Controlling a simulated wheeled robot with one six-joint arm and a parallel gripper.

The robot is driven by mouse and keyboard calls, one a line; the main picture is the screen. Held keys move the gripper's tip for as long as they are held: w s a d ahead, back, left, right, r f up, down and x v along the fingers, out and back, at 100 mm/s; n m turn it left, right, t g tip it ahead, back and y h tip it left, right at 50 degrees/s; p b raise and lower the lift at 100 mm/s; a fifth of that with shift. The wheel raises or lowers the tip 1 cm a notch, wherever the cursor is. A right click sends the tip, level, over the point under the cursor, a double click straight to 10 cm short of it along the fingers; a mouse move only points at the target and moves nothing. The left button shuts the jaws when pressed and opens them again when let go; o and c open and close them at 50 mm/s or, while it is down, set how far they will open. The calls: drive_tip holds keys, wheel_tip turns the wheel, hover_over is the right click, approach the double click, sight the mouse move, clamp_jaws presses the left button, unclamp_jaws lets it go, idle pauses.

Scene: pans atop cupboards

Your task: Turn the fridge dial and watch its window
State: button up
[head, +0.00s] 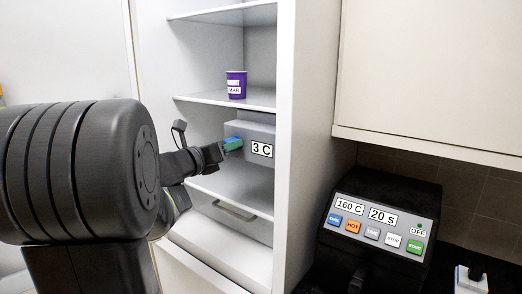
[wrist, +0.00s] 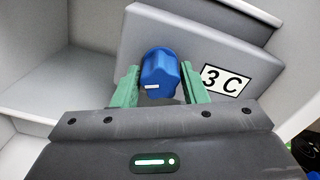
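The fridge dial (wrist: 160,72) is a blue knob on a grey box inside the open fridge. A short white mark shows on the lower part of its face in the wrist view. The window (head: 262,149) beside it reads "3 C"; it also shows in the wrist view (wrist: 227,79), right of the dial. My gripper (wrist: 160,84) has its green fingers on either side of the dial, and both appear to touch it. In the head view my gripper (head: 232,144) reaches in from the left and hides most of the dial.
A purple cup (head: 236,84) stands on the shelf above the box. The fridge side wall (head: 295,150) stands close on the right. Beyond it is a black appliance (head: 375,225) with displays "160 C" and "20 S" and several buttons. A drawer handle (head: 235,211) lies below the arm.

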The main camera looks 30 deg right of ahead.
drive_tip(key=shift+a, duration=0.1)
drive_tip(key=shift+v, duration=2.95)
drive_tip(key=o, duration=0.3)
drive_tip(key=p+v, duration=0.1)
drive_tip(key=v, duration=0.5)
